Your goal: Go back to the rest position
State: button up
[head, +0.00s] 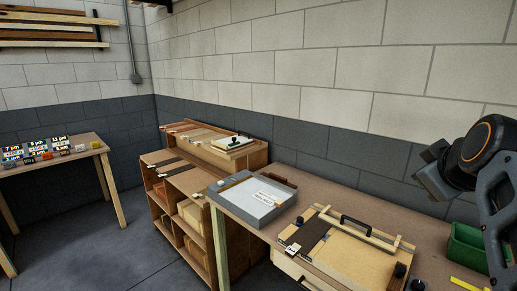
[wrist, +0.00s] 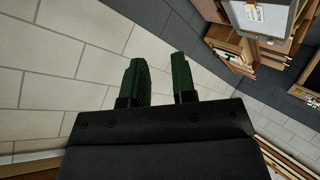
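My gripper shows in the wrist view (wrist: 160,82) with its two dark green fingers apart and nothing between them. The wall blocks lie behind the fingers there. In the head view my arm is raised at the right edge, above the workbench, and its fingers cannot be made out. A wooden board with a black handle (head: 355,225) lies on the near workbench (head: 317,187), with a dark sheet (head: 307,235) on its left part. A grey tray (head: 240,210) with a white label sits at the bench's left end.
A green bin (head: 466,245) stands on the bench below my arm. A shelf unit (head: 190,213) with veneer strips stands beyond the tray. A side table (head: 78,153) with small labelled items is at the far left. The floor (head: 105,235) between them is clear.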

jog(key=s+a+f+m+g+y, duration=0.1)
jog(key=a+f+g, duration=0.1)
jog(key=a+f, duration=0.3)
jog(key=s+a+f+m+g+y, duration=0.1)
jog(key=a+f, duration=0.4)
jog(key=f, duration=0.9)
jog(key=s+a+f+m+g+y, duration=0.1)
jog(key=s+a+f+m+g, duration=0.1)
jog(key=f, duration=0.8)
jog(key=s+a+g, duration=0.1)
jog(key=a+g, duration=0.1)
jog(key=a, duration=0.1)
jog(key=shift+s+f+m+y, duration=0.25)
jog(key=shift+m+y, duration=0.05)
jog(key=shift+y, duration=0.1)
